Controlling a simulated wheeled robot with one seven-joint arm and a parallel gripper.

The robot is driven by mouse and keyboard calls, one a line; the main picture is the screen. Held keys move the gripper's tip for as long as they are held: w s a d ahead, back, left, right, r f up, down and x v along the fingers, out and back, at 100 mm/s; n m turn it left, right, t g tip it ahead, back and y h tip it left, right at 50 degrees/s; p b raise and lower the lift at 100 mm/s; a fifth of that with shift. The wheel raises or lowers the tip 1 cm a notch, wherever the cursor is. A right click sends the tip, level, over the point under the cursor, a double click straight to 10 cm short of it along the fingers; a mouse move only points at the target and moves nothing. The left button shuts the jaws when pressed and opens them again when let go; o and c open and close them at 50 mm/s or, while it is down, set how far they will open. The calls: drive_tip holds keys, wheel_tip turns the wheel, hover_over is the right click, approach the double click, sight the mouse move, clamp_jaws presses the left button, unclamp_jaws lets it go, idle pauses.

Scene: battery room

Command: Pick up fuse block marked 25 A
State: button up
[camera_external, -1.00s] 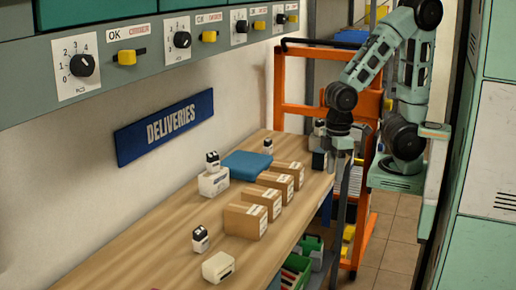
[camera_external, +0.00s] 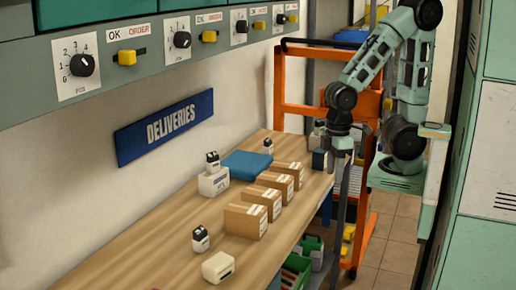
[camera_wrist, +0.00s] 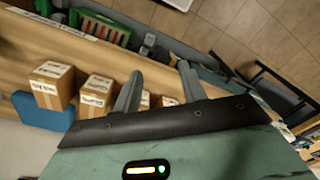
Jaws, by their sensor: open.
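Several small black-and-white blocks stand on the wooden bench: a near one (camera_external: 201,238), one on a white box (camera_external: 212,160), one by the wall (camera_external: 268,146), and one at the far end (camera_external: 319,128). Their markings are too small to read, so I cannot tell which is 25 A. My gripper (camera_external: 343,150) is at the bench's far right edge, close to a dark block (camera_external: 319,160). In the wrist view my gripper (camera_wrist: 160,72) has its two fingers apart, with no object held between them.
Cardboard boxes (camera_external: 246,220) stand in a row along the bench, beside a blue flat item (camera_external: 246,164). A white block (camera_external: 218,267) lies at the front. An orange trolley (camera_external: 293,88) stands beyond. Green bins (camera_external: 297,268) sit below the bench edge.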

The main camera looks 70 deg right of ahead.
drive_tip(key=o, duration=0.4)
drive_tip(key=shift+o, duration=0.2)
